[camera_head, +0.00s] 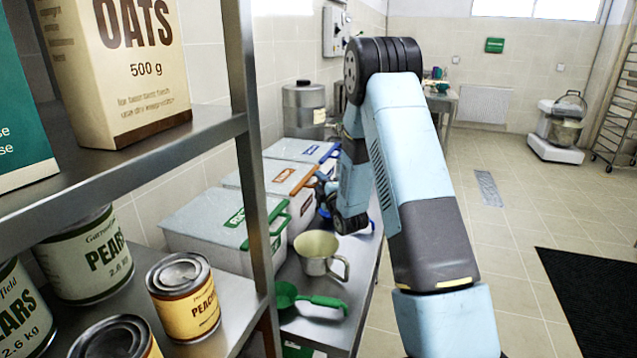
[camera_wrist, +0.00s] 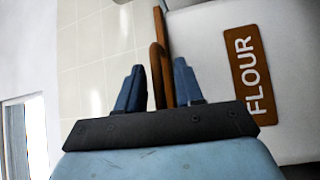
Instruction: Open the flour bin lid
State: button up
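The flour bin is the middle of three white bins, with a pale lid (camera_head: 262,174) and an orange-brown handle (camera_head: 303,179). The lid lies flat and closed on the bin. In the wrist view the brown FLOUR label (camera_wrist: 251,70) is on the right, and the brown handle (camera_wrist: 157,75) rises between the fingers. My gripper (camera_wrist: 160,88) is open, with one blue finger on each side of the handle and gaps beside it. In the head view my gripper (camera_head: 326,192) is at the front edge of the flour bin, partly hidden by my arm.
A green-handled bin (camera_head: 208,216) stands nearer and a blue-labelled bin (camera_head: 302,149) farther back. A shelf post (camera_head: 252,150) rises at the left.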

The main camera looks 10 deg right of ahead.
jog(key=shift+w, duration=0.3)
jog(key=shift+c, duration=0.2)
grip_shut()
dwell(0.3)
